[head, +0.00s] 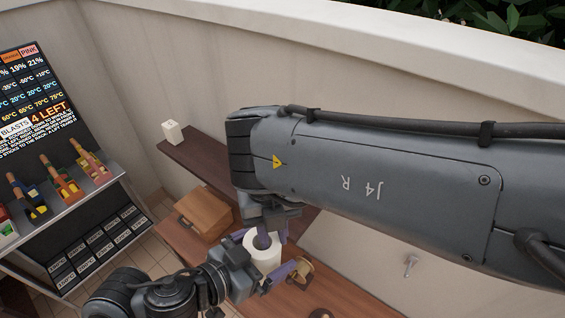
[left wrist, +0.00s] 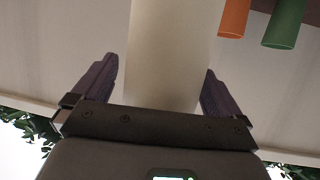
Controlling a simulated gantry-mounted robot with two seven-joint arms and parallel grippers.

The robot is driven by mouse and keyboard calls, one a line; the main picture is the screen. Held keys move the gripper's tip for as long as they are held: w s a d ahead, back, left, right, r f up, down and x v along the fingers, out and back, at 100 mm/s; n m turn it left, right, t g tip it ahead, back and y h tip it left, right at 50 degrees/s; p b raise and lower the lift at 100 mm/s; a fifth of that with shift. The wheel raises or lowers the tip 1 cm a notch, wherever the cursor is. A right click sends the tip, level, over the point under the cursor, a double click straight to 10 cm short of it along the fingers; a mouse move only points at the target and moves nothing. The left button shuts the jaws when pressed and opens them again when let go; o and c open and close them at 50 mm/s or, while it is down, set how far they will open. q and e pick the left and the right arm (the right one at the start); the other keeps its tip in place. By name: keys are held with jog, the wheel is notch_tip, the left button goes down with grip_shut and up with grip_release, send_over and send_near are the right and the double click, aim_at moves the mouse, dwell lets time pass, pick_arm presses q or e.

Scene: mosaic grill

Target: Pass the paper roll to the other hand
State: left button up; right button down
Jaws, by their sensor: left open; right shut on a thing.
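The white paper roll (head: 265,256) stands upright in the middle of the head view, over the wooden counter. My right gripper (head: 263,232) is shut on the paper roll from above, at its upper end. My left gripper (head: 273,275) is beside the roll, low on it. The left wrist view shows the roll (left wrist: 170,50) between the two spread purple fingers of my left gripper (left wrist: 158,75), with a visible gap at the left finger. The right finger is close to the roll; I cannot tell whether it touches.
A wooden box (head: 203,213) is left of the roll, and a tan mug-like object (head: 300,272) is right of it. A small white block (head: 173,132) sits on a dark shelf. A rack with a screen (head: 35,95) stands left. Orange (left wrist: 234,18) and green (left wrist: 286,22) cylinders show in the wrist view.

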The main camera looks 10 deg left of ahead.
pick_arm(q)
jog(key=s+a+f+n+g+y, duration=0.3)
jog(key=s+a+f, duration=0.4)
jog(key=f, duration=0.4)
jog(key=s+a+f+n+g+y, duration=0.3)
jog(key=s+a+f+y, duration=0.2)
jog(key=s+a+f, duration=0.3)
notch_tip(320, 180, down, 4)
jog(key=shift+s+a+g, duration=0.15)
jog(key=shift+s+g, duration=0.15)
jog(key=shift+s, duration=0.85)
